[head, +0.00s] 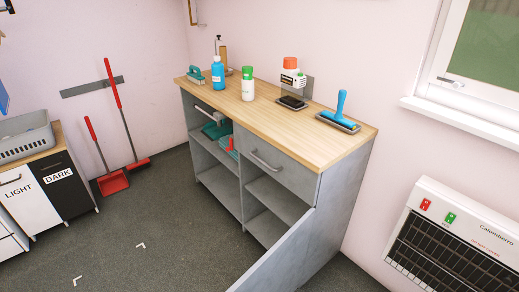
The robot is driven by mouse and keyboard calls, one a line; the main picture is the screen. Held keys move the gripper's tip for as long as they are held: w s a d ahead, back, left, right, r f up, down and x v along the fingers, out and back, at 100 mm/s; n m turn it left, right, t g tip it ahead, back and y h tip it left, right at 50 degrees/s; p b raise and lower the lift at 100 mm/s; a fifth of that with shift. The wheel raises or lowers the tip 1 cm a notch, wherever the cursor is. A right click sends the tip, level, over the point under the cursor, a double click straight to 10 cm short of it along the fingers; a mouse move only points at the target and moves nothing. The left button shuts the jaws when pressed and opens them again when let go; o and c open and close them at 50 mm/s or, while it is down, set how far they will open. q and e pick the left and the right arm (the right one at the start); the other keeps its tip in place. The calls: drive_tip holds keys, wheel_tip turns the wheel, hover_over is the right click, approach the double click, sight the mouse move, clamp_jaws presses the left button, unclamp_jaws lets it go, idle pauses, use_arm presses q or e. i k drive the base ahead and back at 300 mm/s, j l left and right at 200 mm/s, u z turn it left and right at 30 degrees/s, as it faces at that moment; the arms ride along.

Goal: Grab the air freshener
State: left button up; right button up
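No label that I can read says which item is the air freshener. A white bottle with a green cap (248,86) stands upright near the middle of the wooden counter top (306,143). A white container with an orange cap (290,73) stands to its right, by the wall. Neither of my grippers is in view, and nothing touches these items.
The grey cabinet's lower door (308,250) hangs open toward me. A heater (455,245) is at right. The floor at left is mostly clear.

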sight(248, 86)
drive_tip(key=i+j, duration=0.1)
drive_tip(key=j, duration=0.3)
drive_tip(key=i+j, duration=0.15)
drive_tip(key=j, duration=0.2)
drive_tip(key=i+j+z, duration=0.1)
drive_tip(key=j, duration=0.3)
drive_tip(key=i+j, duration=0.1)
drive_tip(key=j, duration=0.3)
drive_tip(key=i+j+z, duration=0.1)
drive_tip(key=j, duration=0.3)
